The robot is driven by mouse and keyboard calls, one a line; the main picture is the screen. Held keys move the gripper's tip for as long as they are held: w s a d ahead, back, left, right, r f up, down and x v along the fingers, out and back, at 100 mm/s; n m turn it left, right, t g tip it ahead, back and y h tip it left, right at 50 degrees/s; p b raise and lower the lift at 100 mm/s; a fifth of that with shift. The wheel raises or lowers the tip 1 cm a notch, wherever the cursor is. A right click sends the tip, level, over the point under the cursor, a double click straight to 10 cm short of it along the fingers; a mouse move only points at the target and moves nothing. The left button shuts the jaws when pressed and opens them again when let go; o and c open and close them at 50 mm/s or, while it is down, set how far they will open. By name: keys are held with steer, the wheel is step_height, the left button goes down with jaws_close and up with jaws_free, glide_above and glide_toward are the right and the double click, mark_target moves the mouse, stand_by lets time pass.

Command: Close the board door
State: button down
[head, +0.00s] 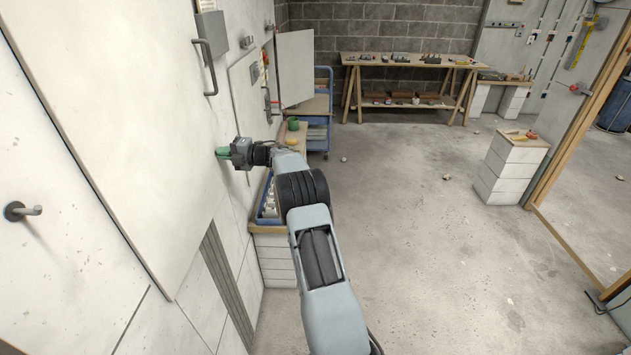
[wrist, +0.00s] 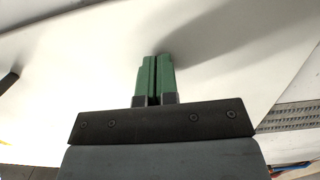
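A large pale panel (head: 120,110) with a dark bar handle (head: 205,66) fills the left of the head view; it looks like the board door, but I cannot tell how far it stands from the wall. My gripper (head: 222,152) is at its right part, below the handle, with green fingertips pointing at the pale face. In the wrist view, the two green fingers (wrist: 154,78) are together, with nothing visible between them. They are in front of the panel (wrist: 225,65); contact cannot be told. A dark bar (wrist: 8,82), perhaps the handle, shows at the left edge.
Farther along the wall, a smaller pale door (head: 295,68) stands open. A lever handle (head: 20,211) projects at lower left. The floor to the right is mostly clear.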

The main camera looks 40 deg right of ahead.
steer(key=shift+w+a+r, duration=0.2)
steer(key=shift+a+r, duration=0.15)
steer(key=shift+r, duration=0.05)
steer(key=shift+d, duration=0.1)
steer(key=w+d+b+v, duration=0.1)
steer(key=b+v, duration=0.2)
steer(key=v, duration=1.1)
steer(key=shift+s+d+f, duration=0.15)
steer(key=shift+d+f, duration=0.2)
steer(key=shift+f, duration=0.05)
